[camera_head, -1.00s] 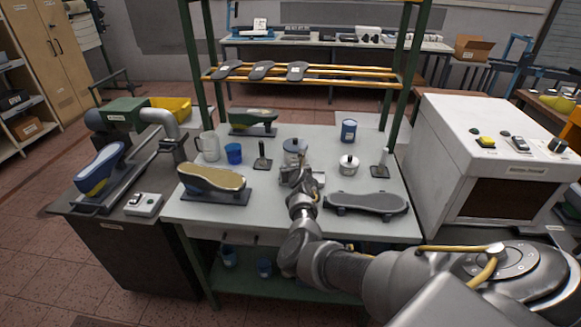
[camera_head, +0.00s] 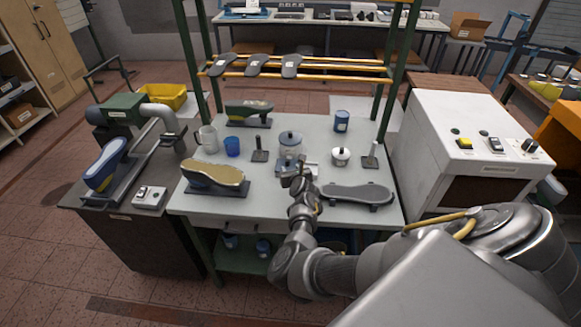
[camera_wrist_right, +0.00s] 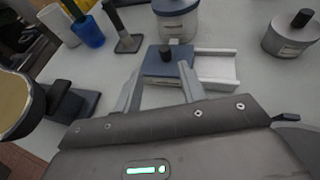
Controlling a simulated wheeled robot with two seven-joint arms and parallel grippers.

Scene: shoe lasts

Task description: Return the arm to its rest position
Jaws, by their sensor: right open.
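My right arm reaches in from the lower right of the head view. Its gripper (camera_head: 297,172) hangs over the middle of the grey work table (camera_head: 250,200). In the right wrist view the two fingers (camera_wrist_right: 160,90) are spread apart. A blue-grey block with a dark knob (camera_wrist_right: 168,62) lies just beyond and between the fingertips, beside a white tray (camera_wrist_right: 216,68). I cannot tell whether the fingers touch it. My left gripper is in neither view.
A lidded grey pot (camera_head: 290,143) stands just behind the gripper. A small pot (camera_head: 341,156) and a dark sole plate (camera_head: 358,194) are to the right, a tan-soled shoe last (camera_head: 214,174) to the left. Green rack posts and a white machine (camera_head: 465,150) stand close by.

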